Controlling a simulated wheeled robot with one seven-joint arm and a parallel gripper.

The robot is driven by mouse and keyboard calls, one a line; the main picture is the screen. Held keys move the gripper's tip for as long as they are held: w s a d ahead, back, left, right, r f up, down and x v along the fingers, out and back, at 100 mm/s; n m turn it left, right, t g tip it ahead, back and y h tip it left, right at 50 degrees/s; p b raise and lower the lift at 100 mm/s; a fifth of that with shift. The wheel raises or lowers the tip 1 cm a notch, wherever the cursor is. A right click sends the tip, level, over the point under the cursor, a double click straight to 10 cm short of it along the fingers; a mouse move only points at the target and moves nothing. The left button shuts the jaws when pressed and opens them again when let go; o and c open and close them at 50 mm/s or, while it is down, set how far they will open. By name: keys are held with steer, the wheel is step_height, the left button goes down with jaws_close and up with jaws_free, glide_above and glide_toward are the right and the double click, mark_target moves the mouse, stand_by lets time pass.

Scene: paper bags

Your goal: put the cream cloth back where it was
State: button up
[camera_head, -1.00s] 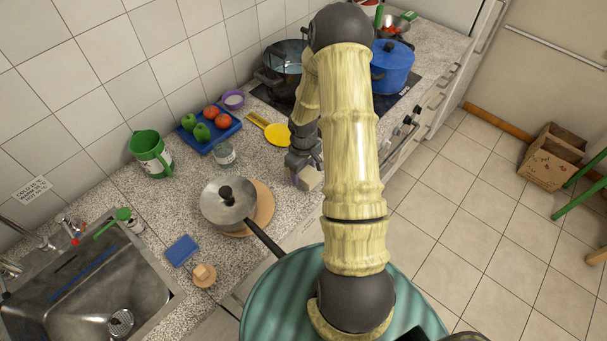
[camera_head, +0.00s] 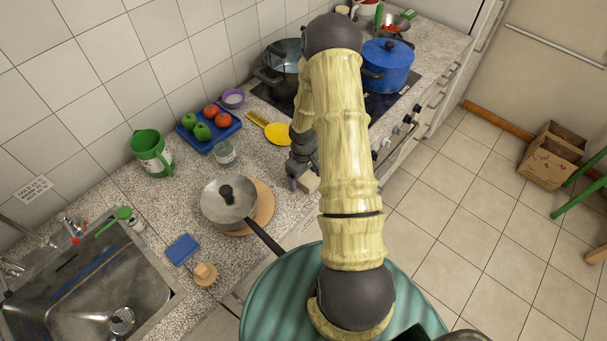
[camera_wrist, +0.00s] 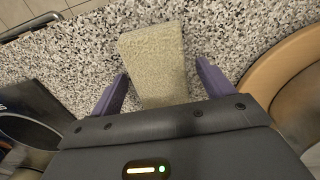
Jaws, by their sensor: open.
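The cream cloth (camera_wrist: 153,62) lies on the speckled counter in the wrist view, a pale folded rectangle. Its near end reaches between the two purple fingers of my gripper (camera_wrist: 161,84). The fingers are open, with a gap on each side of the cloth. In the head view a small part of the cloth (camera_head: 309,182) shows at the counter's front edge, beside my gripper (camera_head: 299,184). My arm hides part of that area.
A lidded saucepan (camera_head: 223,204) sits on a round wooden board (camera_head: 265,205) left of my gripper. A blue pot (camera_head: 387,68) is on the hob.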

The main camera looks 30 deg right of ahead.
steer(key=shift+r, duration=0.1)
step_height(320, 180, up, 12)
steer(key=b, duration=0.2)
steer(key=shift+b, duration=0.3)
steer(key=shift+r, duration=0.1)
stand_by(0.4)
steer(key=s+a+r+m+t, duration=0.2)
steer(key=s+a+r+m, duration=0.2)
steer(key=s+a+r, duration=0.7)
steer(key=s+a, duration=0.1)
steer(key=a, duration=0.1)
steer(key=shift+s+a+r+t, duration=0.2)
steer(key=shift+a+r+t, duration=0.1)
steer(key=shift+r, duration=0.1)
stand_by(0.5)
